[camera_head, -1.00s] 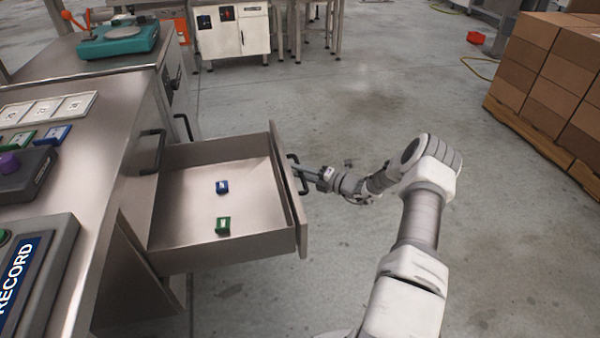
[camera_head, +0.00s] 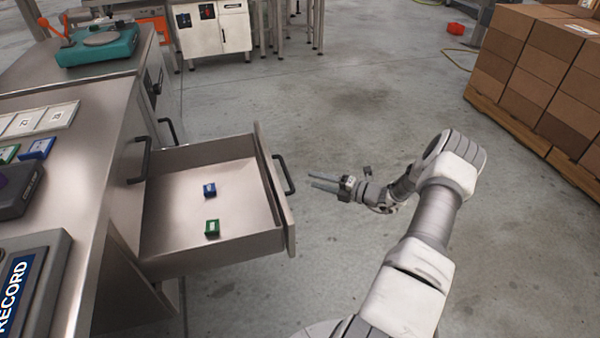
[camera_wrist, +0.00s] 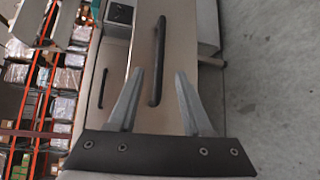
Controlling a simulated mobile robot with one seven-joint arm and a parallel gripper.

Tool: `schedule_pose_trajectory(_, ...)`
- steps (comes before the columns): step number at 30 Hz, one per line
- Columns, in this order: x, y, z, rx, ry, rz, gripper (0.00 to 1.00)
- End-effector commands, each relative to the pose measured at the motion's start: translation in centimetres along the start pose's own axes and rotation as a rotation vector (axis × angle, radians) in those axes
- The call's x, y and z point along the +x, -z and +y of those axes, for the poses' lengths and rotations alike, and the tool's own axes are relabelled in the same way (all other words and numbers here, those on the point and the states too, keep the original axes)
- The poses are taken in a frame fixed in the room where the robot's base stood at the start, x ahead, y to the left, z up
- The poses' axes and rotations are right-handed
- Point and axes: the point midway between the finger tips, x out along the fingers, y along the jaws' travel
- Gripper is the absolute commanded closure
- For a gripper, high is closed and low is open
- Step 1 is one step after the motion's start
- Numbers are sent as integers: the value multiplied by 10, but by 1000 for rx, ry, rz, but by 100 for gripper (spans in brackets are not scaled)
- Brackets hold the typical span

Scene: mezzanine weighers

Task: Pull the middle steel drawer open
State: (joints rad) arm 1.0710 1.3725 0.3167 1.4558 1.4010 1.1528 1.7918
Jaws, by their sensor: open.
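The steel drawer (camera_head: 205,250) stands pulled well out from the bench in the head view. A blue block (camera_head: 209,190) and a green block (camera_head: 212,228) lie on its floor. Its black bar handle (camera_head: 284,174) is on the drawer front. My gripper (camera_head: 311,182) is open and empty, to the right of the handle and apart from it. In the wrist view my gripper (camera_wrist: 155,80) has its two fingers spread, with the handle (camera_wrist: 157,60) seen ahead between them.
The steel bench (camera_head: 85,150) carries a RECORD box (camera_head: 30,285) and a teal scale (camera_head: 97,45). Other black handles (camera_head: 139,160) sit on the bench's front. Brown cartons (camera_head: 540,75) on a pallet stand at the far right. The floor right of the drawer is clear.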

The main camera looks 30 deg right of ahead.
Motion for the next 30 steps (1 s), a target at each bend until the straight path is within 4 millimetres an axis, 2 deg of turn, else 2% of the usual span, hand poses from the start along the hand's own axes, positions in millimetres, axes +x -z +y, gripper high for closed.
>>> schedule_pose_trajectory(3, -26, -1, 2, 0, 1, -2, 50)
schedule_pose_trajectory(9, -50, 0, 1, 0, 0, -1, 50)
schedule_pose_trajectory(14, -55, 0, 0, 0, 0, 0, 50)
schedule_pose_trajectory(30, -54, 1, 2, -10, 2, 7, 50)
